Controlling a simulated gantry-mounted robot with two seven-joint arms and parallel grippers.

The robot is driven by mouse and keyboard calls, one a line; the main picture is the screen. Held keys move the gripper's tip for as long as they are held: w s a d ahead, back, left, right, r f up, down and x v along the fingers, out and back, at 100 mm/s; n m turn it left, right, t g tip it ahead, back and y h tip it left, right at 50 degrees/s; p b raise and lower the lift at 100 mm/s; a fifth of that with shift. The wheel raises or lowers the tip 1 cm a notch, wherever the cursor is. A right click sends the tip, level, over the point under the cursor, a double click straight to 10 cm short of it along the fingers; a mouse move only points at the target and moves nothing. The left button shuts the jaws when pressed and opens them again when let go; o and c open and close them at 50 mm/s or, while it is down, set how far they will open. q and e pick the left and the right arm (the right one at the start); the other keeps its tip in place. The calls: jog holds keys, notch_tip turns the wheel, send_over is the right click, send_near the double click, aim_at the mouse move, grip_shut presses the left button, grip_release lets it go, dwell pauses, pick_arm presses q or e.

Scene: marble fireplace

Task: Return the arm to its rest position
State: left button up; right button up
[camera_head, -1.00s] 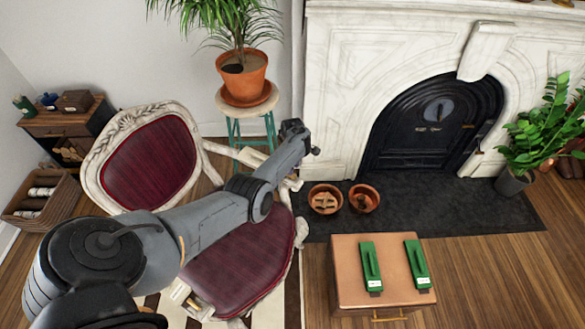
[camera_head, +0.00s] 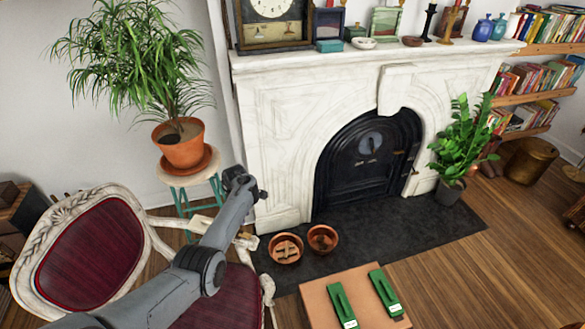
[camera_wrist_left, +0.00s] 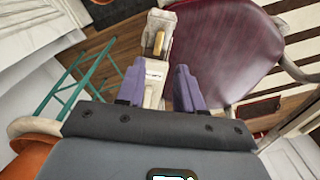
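My left arm reaches in from the lower left in the head view. Its gripper (camera_head: 242,186) is in the air between the potted palm and the fireplace. In the left wrist view the two purple fingers (camera_wrist_left: 156,85) stand apart, so the gripper is open and seems to hold nothing. The white arm of a chair (camera_wrist_left: 152,62) shows between and beyond the fingers; I cannot tell the gap to it. My right arm and gripper are not in view.
A red-cushioned chair (camera_head: 90,256) stands at left, partly behind my arm. A potted palm (camera_head: 180,146) is on a stool (camera_head: 177,183). Two terracotta bowls (camera_head: 286,248) (camera_head: 322,238) sit on the dark hearth (camera_head: 400,233). A box (camera_head: 320,308) carries two green objects.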

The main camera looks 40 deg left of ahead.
pick_arm(q)
jog(key=s+d+f+m+g+y, duration=0.1)
jog(key=s+d+f+m+g, duration=0.1)
jog(key=s+f, duration=0.75)
jog(key=s+d+f+m+g+y, duration=0.1)
jog(key=s+d+f+m+g, duration=0.15)
jog(key=s+f, duration=0.7)
jog(key=s+d+r+m+t, duration=0.1)
jog(key=s+d+r+m, duration=0.2)
jog(key=d, duration=0.4)
jog(key=s+d+r+m+t, duration=0.1)
jog(key=s+d+r+m, duration=0.1)
jog(key=s+d+m, duration=0.3)
jog(key=s+d+r+m+t, duration=0.1)
jog(key=d+r+m, duration=0.15)
jog(key=d, duration=0.55)
jog(key=w+d+r+m+t+h, duration=0.1)
jog(key=w+d+r+m+t, duration=0.15)
jog(key=d+r+m, duration=0.4)
jog(key=w+d+r+m+t+h, duration=0.1)
jog(key=w+d+r+m+t, duration=0.2)
jog(key=d+r, duration=0.65)
notch_tip(320, 180, up, 33)
jog(key=s+a+m+p, duration=0.1)
jog(key=a+p, duration=0.1)
jog(key=p, duration=2.9)
jog(key=shift+s+a, duration=0.15)
jog(key=shift+a, duration=0.15)
